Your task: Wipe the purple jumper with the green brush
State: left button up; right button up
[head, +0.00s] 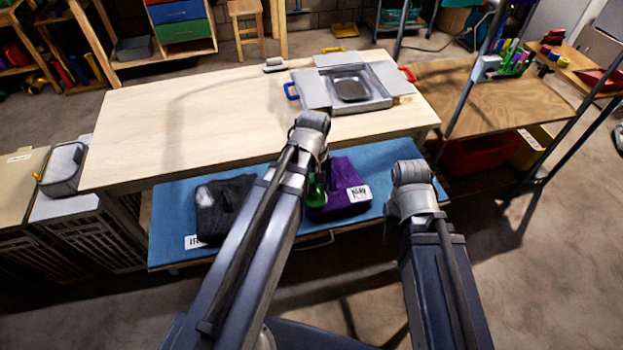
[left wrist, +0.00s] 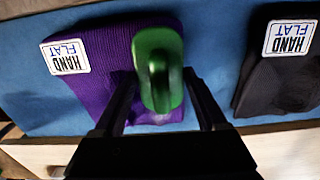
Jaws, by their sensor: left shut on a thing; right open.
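The purple jumper (head: 345,181) lies folded on the blue surface (head: 170,215), with a white label on it. It also shows in the left wrist view (left wrist: 101,57), where the label reads "HAND FLAT". My left gripper (left wrist: 160,100) is shut on the green brush (left wrist: 157,65), which is over the jumper. The brush also shows partly in the head view (head: 316,192), beside my left arm. I cannot tell whether the brush touches the cloth. My right arm is to the right of the jumper; its gripper jaws are hidden behind the arm.
A dark folded garment (head: 222,205) with a white label lies left of the jumper. Behind is a pale wooden table (head: 190,120) with an open grey box (head: 378,103) at its right. A grey basket (head: 64,168) stands at the far left. The table's left part is clear.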

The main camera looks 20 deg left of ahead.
pick_arm(q)
jog(key=shift+s+d, duration=0.2)
jog(key=shift+s, duration=0.05)
jog(key=shift+r, duration=0.1)
notch_tip(320, 180, up, 6)
jog(key=p, duration=0.6)
notch_tip(320, 180, up, 3)
jog(key=p, duration=0.3)
dwell(0.4)
jog(key=shift+a, duration=0.1)
